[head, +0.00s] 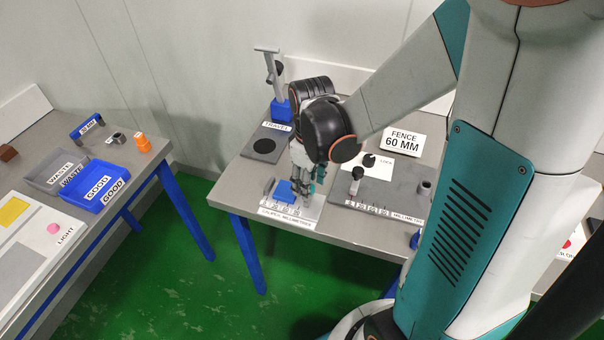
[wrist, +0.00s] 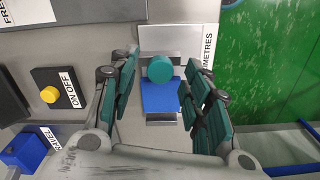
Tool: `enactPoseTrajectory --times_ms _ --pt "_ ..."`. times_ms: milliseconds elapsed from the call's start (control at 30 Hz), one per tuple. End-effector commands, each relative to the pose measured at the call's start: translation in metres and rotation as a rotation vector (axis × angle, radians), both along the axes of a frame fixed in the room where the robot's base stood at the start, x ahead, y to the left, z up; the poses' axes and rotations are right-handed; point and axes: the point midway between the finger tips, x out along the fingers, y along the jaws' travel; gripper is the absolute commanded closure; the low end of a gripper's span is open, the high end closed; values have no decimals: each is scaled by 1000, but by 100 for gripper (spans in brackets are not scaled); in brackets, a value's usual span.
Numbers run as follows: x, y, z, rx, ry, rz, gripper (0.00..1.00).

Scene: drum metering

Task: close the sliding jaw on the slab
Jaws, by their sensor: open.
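The caliper (head: 309,212) is a pale plate with a millimetre scale at the front edge of the middle table; its bare plate shows in the wrist view (wrist: 178,38). The blue slab (head: 285,191) lies on it, also seen in the wrist view (wrist: 160,96). A grey fixed jaw (wrist: 161,119) stands at one end of the slab. At the other end is the sliding jaw, with a round teal knob (wrist: 160,68). My gripper (wrist: 167,73) is open, its fingers on either side of the knob, apart from it. The knob hides any gap between sliding jaw and slab.
A grey stand with a blue base (head: 281,110) is behind the caliper. A second scale fixture (head: 390,195) lies to its right, below the "FENCE 60 MM" sign (head: 403,141). A yellow button (wrist: 48,95) is beside my gripper. Blue and grey bins (head: 96,186) are on the left table.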

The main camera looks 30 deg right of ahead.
Motion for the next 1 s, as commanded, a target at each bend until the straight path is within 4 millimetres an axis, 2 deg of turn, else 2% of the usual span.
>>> enactPoseTrajectory --times_ms 367,500,533,767,1000 --pt "0 0 -6 0 0 0 56" --pt "0 0 -6 0 0 0 85" --pt "0 0 -6 0 0 0 90" --pt "2 2 -6 0 0 0 90" --pt "18 18 -6 0 0 0 90"
